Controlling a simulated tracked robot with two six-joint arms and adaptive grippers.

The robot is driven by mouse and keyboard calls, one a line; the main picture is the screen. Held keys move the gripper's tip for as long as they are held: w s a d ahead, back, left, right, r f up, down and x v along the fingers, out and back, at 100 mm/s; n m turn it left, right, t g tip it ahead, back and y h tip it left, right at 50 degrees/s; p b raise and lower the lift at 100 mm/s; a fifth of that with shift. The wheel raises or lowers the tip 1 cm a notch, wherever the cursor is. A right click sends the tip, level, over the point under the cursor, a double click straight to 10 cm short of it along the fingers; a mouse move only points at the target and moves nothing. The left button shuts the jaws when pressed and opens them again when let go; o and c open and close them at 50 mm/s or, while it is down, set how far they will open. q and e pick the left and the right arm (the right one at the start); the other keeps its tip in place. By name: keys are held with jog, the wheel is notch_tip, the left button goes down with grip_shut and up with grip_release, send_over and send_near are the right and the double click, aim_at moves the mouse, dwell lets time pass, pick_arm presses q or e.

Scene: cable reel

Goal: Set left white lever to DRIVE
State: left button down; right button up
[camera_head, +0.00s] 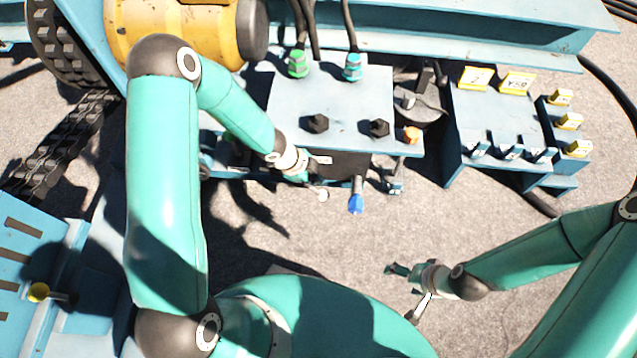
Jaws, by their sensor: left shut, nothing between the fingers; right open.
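My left gripper (310,175) is shut and empty, beside the front of the blue control block (345,90). A small pale knob (322,195), possibly the end of the left white lever, shows just below its fingertips. I cannot tell whether they touch it. The lever's shaft and any DRIVE marking cannot be made out. A blue-tipped handle (356,203) hangs to the right of the gripper. My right gripper (406,284) is open and empty, low over the ground, well away from the block.
The block carries green (298,64) and teal (352,67) hose fittings, dark knobs and an orange knob (411,134). A blue panel with yellow labels (517,82) and small switches stands to the right. Bare grey ground lies between the block and my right arm.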

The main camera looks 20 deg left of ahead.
pick_arm(q)
jog(key=b, duration=0.7)
send_over(324, 196)
jog(key=d, duration=0.2)
notch_tip(324, 196, down, 9)
jog(key=shift+a+f, duration=0.85)
jog(key=shift+f, duration=0.05)
jog(key=shift+a+f, duration=0.25)
jog(key=shift+f, duration=0.3)
jog(key=shift+d+f, duration=0.1)
